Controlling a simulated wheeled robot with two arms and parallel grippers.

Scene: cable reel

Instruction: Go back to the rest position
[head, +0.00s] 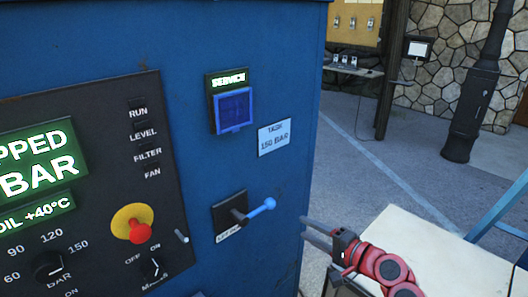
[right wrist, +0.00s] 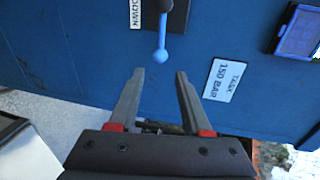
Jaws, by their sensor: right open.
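My right gripper (head: 318,233) is at the lower middle of the head view, to the right of the blue cabinet's lever. In the right wrist view its two fingers (right wrist: 156,82) are spread apart with nothing between them. The lever (head: 262,207) has a light blue handle and points right and slightly up in the head view. In the right wrist view the lever (right wrist: 162,45) lies just beyond the fingertips, apart from them. My left gripper is not in view.
The blue cabinet (head: 290,100) carries a control panel (head: 100,180) with a red emergency button (head: 138,231), a blue-framed service cover (head: 234,110) and a "TASK 150 BAR" label (head: 275,137). A pale table top (head: 410,235) stands at lower right. Open paving (head: 350,170) lies behind.

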